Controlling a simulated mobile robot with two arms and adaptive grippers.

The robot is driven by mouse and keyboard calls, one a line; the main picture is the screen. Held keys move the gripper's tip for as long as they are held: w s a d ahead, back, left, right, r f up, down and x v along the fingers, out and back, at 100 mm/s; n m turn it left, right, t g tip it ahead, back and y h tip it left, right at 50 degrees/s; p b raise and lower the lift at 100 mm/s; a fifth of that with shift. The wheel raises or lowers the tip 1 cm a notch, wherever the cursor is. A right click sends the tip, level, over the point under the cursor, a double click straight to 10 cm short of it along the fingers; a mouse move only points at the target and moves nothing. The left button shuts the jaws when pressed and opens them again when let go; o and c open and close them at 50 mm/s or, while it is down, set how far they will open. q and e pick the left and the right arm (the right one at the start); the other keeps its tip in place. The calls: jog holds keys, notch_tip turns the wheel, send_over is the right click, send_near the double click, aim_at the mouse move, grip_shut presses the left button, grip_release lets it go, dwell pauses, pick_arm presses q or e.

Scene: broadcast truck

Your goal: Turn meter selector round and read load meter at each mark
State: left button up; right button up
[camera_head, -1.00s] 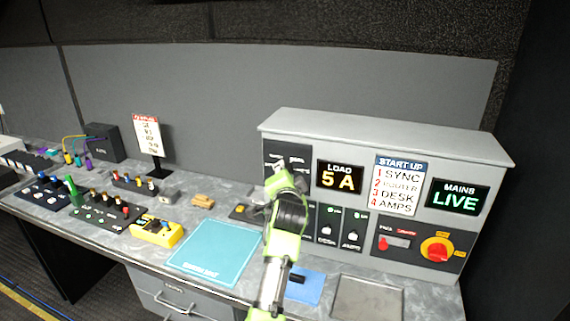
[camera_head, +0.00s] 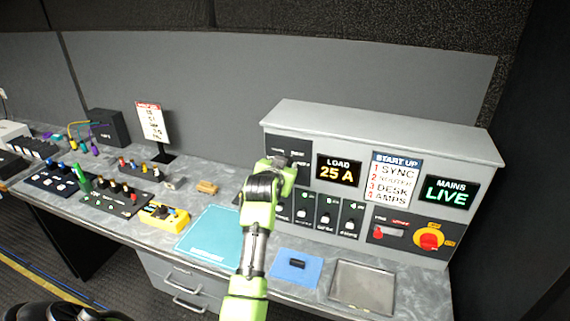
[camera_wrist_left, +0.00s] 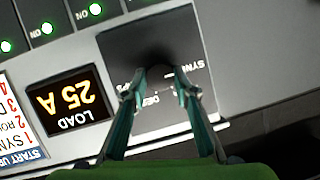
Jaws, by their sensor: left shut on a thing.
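The load meter (camera_head: 338,172) on the grey power panel reads 25 A in amber. It also shows upside down in the left wrist view (camera_wrist_left: 70,103). Left of it in the head view is the dark meter selector plate (camera_head: 290,147). My left gripper (camera_head: 287,164) is at this plate and covers its lower part. In the left wrist view my left gripper's fingers (camera_wrist_left: 163,85) are shut on the dark selector knob (camera_wrist_left: 158,58). Marks on the plate are partly legible, one reading SYNC. The knob's pointer is hidden. My right gripper is not in view.
Several switches with green lights (camera_head: 326,212) sit below the meter. A START UP card (camera_head: 395,178), a MAINS LIVE display (camera_head: 451,193) and a red rotary switch (camera_head: 430,238) are to the right. A blue mat (camera_head: 210,237) and grey tray (camera_head: 362,288) lie on the desk.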

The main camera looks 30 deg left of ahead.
pick_arm(q)
jog(key=shift+f, duration=0.15)
dwell(0.4)
jog(key=o, duration=1.1)
jog(key=v, duration=1.2)
jog(key=shift+a, duration=0.15)
